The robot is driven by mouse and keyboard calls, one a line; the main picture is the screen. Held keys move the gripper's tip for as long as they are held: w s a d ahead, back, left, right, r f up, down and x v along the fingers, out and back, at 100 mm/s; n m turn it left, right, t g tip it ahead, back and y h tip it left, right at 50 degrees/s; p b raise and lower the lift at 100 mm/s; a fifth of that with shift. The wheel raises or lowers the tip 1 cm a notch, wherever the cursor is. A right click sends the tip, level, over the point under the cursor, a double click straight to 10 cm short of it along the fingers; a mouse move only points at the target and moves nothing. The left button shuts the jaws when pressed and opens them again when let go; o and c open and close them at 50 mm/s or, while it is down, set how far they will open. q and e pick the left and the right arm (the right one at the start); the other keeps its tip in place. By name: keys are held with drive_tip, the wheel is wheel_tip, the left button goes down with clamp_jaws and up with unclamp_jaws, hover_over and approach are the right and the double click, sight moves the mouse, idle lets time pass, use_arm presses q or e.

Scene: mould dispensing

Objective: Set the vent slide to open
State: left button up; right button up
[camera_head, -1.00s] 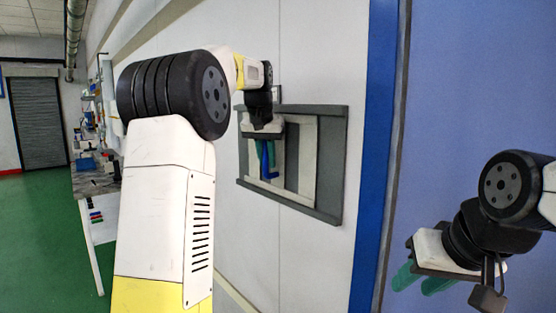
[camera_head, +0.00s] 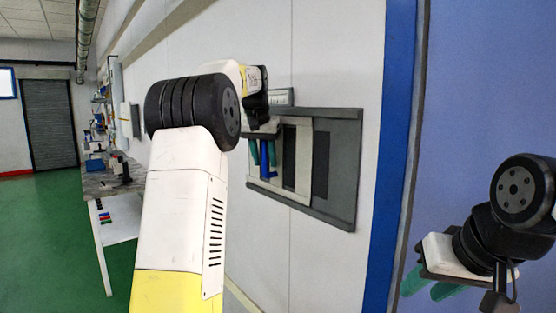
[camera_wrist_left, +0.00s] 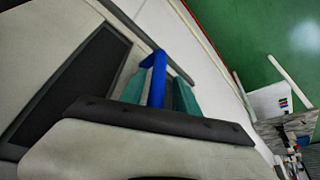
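The vent (camera_head: 345,170) is a grey frame on the white wall. Its light slide panel (camera_head: 304,158) has a dark inset and a blue handle (camera_head: 267,160) near its left end. A dark gap (camera_head: 321,160) shows between the panel and the frame's right side. My left gripper (camera_head: 264,153) is at the handle, its teal fingers on either side of it. In the left wrist view the blue handle (camera_wrist_left: 158,80) stands between the fingers and they appear closed on it. The panel's left edge is partly hidden by my arm. My right gripper (camera_head: 430,287) is empty, fingers apart, at lower right.
A small label plate (camera_head: 281,97) is above the vent. A blue post (camera_head: 393,150) and a blue-violet panel (camera_head: 480,80) stand to the right. A workbench (camera_head: 108,183) with several items is at the left. The green floor (camera_head: 45,235) is clear.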

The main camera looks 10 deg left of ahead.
sight(263, 147)
use_arm(q)
drive_tip(key=v, duration=0.7)
drive_tip(key=shift+s+r, duration=0.2)
drive_tip(key=shift+r, duration=0.2)
drive_tip(key=shift+s, duration=0.35)
drive_tip(key=s+d+f+t+h, duration=0.1)
drive_tip(key=s+d+f, duration=0.15)
drive_tip(key=s, duration=0.65)
drive_tip(key=s+d+f+h, duration=0.1)
drive_tip(key=s+d+f, duration=0.15)
drive_tip(key=s, duration=0.55)
drive_tip(key=s+d+f, duration=0.1)
drive_tip(key=s+f, duration=0.6)
drive_tip(key=s, duration=0.1)
drive_tip(key=s+d+f, duration=0.2)
drive_tip(key=s+f, duration=0.5)
drive_tip(key=s, duration=0.1)
drive_tip(key=shift+d+f+t, duration=0.2)
drive_tip(key=shift+d+t, duration=0.05)
drive_tip(key=shift+t, duration=0.05)
